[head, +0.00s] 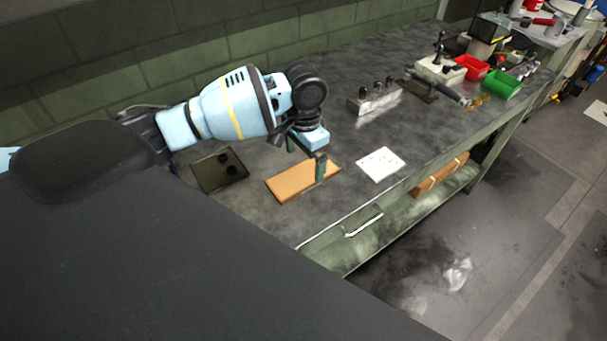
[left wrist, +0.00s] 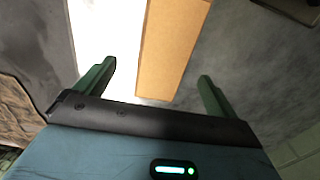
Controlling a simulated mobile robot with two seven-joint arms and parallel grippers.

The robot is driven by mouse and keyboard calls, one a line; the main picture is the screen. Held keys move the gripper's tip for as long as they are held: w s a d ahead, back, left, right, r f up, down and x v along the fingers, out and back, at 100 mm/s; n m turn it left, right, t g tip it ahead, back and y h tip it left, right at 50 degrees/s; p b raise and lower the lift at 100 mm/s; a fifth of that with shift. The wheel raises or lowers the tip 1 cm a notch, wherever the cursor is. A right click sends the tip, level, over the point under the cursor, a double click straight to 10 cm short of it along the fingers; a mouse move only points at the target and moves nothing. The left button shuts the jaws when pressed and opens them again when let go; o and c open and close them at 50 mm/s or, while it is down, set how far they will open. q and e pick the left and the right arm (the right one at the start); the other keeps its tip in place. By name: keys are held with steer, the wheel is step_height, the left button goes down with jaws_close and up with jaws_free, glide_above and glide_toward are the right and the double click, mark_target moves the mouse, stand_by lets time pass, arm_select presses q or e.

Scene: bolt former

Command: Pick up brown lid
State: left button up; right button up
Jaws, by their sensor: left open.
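The brown lid (head: 290,186) is a flat, tan rectangular board lying on the workbench (head: 345,201) in the head view. In the left wrist view the brown lid (left wrist: 172,48) runs up from between the fingers to the top edge. My left gripper (head: 308,158) is open and points down at the lid's right part, with one green finger in front of it. In the left wrist view both fingers of the left gripper (left wrist: 154,84) are apart with nothing held between them. Whether a finger touches the lid I cannot tell. My right gripper is not seen.
A white paper (head: 381,164) lies right of the lid. A dark tray (head: 207,180) with two black pieces is on its left. A metal block (head: 372,103) with pegs stands farther back, with red (head: 473,67) and green (head: 502,86) bins beyond. A brick wall (head: 200,55) runs behind.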

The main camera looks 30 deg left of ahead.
mark_target(303, 175)
arm_select(q)
steer(key=shift+w+a+f, duration=0.1)
steer(key=shift+a+f, duration=0.1)
steer(key=shift+f, duration=1.2)
steer(key=shift+w+a+f, duration=0.1)
steer(key=shift+a+f, duration=0.05)
steer(key=shift+f, duration=1.25)
steer(key=c, duration=1)
steer(key=shift+r, duration=0.1)
